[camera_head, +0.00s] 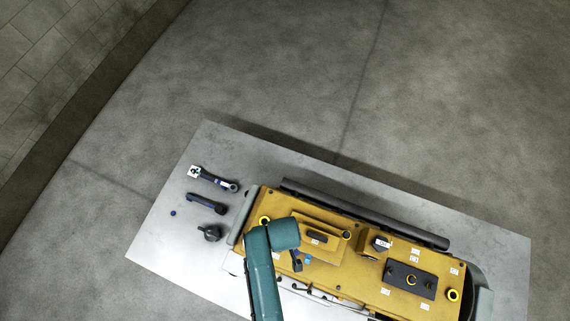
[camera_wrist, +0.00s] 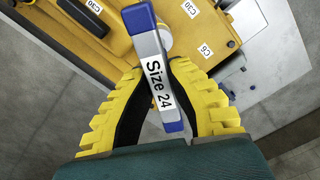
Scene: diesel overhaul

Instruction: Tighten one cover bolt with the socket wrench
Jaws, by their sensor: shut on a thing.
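My gripper (camera_wrist: 155,74) is shut on the socket wrench (camera_wrist: 160,84), a grey bar with blue ends and a "Size 24" label. The wrench stands between the two yellow fingers in the wrist view, over the yellow engine block (camera_wrist: 100,58). I cannot tell whether its socket touches a bolt. In the head view my teal arm covers much of the gripper; a small dark and blue part (camera_head: 297,262) shows beside it. A raised yellow cover (camera_head: 329,252) with a black handle (camera_head: 317,237) is close by. The cover bolts are not clear.
Two more tools, one labelled (camera_head: 214,180) and one dark blue (camera_head: 206,203), lie on the table's (camera_head: 160,225) left side near a dark round part (camera_head: 210,232).

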